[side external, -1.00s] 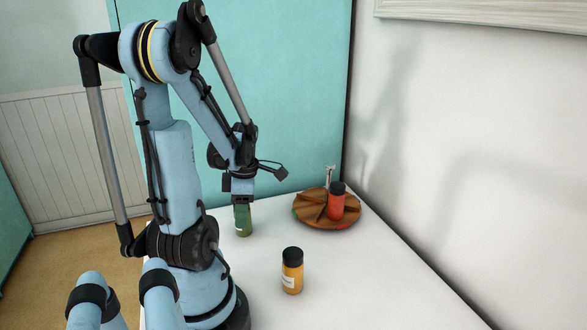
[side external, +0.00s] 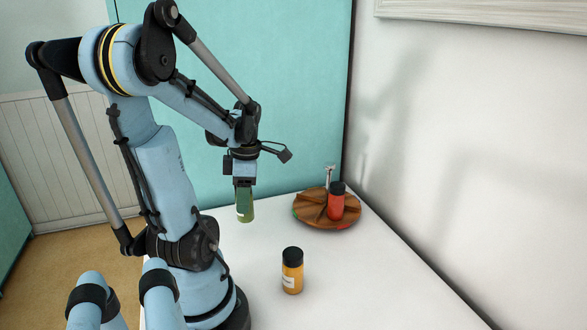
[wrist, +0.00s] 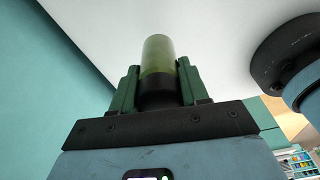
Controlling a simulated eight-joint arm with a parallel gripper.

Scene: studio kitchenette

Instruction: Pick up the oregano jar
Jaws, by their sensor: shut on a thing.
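The oregano jar (side external: 245,211) is a green jar with a pale label, held upright below my gripper (side external: 244,190) and raised above the white table in the side view. My gripper is shut on it from above. In the wrist view, the green fingers of my gripper (wrist: 157,88) stand on both sides of the jar's black lid, and the green body of the oregano jar (wrist: 158,54) shows beyond them.
An orange-yellow jar (side external: 292,273) with a black lid stands on the white table (side external: 370,270) near the front. A round wooden divided tray (side external: 310,216) at the back right holds a red jar (side external: 336,206) with a black lid. A white wall (side external: 480,150) borders the table's right side.

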